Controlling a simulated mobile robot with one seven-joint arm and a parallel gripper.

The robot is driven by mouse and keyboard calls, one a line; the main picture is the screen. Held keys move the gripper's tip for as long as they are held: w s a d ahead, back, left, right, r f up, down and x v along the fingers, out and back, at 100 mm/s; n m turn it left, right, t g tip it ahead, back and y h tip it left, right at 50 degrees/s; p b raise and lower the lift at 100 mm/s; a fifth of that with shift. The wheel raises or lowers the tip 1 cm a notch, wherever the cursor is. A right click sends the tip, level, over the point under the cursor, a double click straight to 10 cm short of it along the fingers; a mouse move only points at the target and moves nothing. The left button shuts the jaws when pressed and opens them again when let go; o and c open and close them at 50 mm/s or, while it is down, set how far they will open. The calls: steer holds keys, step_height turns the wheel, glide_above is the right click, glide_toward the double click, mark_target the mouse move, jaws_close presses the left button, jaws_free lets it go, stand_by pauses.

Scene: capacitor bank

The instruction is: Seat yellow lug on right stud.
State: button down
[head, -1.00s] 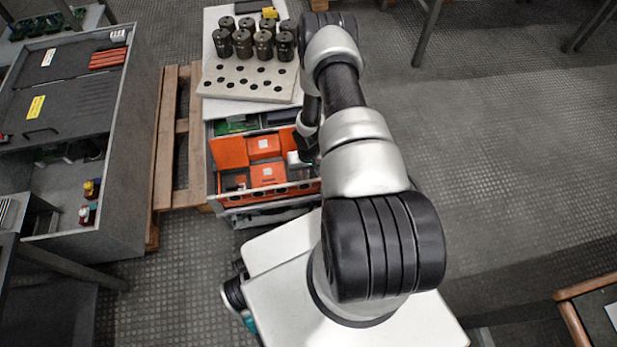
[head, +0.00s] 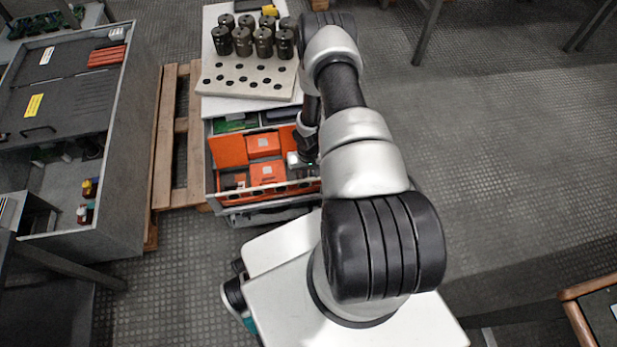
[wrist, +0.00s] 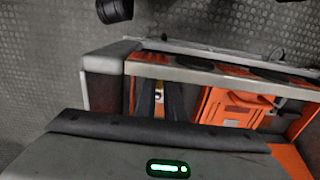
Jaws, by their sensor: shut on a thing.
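My gripper (wrist: 159,101) points down into the open drawer, and in the head view (head: 302,159) the arm hides much of it. In the wrist view its two dark fingers are shut on a small yellow-orange piece with a pale, holed end (wrist: 158,95); it looks like the yellow lug, but it is too small to be sure. The drawer (head: 262,196) has an orange interior, and its front wall with round dark openings lies just beyond the fingers. I cannot make out the right stud.
Orange boxes (head: 268,173) lie in the drawer left of my gripper. Above it, a pale holed board (head: 247,86) stands with several dark cylinders (head: 264,41) behind the holes. A grey cabinet (head: 125,170) and wooden pallet (head: 196,140) are at left.

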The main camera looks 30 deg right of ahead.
stand_by(0.8)
steer(key=c, duration=1.8)
jaws_free()
steer(key=shift+o, duration=0.2)
step_height(320, 180, up, 17)
steer(key=p, duration=0.4)
steer(key=shift+r, duration=0.2)
